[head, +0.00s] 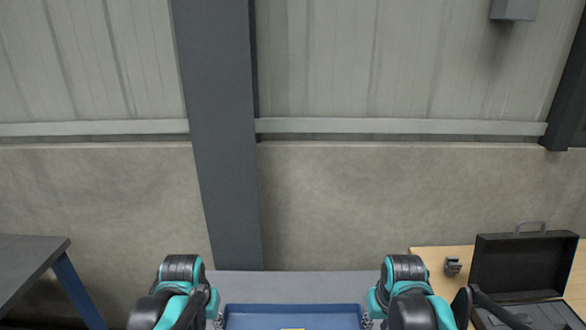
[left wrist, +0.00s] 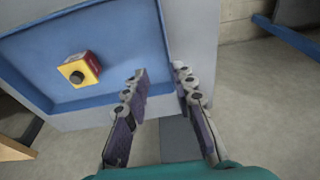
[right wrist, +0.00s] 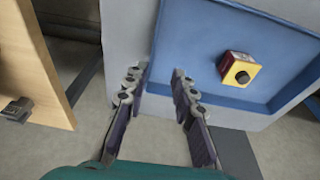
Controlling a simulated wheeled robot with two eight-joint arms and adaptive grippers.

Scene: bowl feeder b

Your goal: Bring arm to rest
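My left gripper (left wrist: 160,85) shows in the left wrist view with its two fingers apart and nothing between them. It hangs in front of the blue-and-grey machine front (left wrist: 110,38). My right gripper (right wrist: 160,85) shows in the right wrist view, also with fingers apart and empty, before the same machine front (right wrist: 205,38). In the head view both arms are folded at the bottom, my left arm (head: 180,290) and my right arm (head: 408,290). The fingertips are hardly visible there.
A yellow box with a black button (left wrist: 78,71) sits on the machine's blue panel. The blue tray (head: 245,316) lies between my arms. An open black case (head: 525,262) and a small grey part (head: 452,266) are on the wooden table (head: 432,254). A dark table (head: 30,258) stands left.

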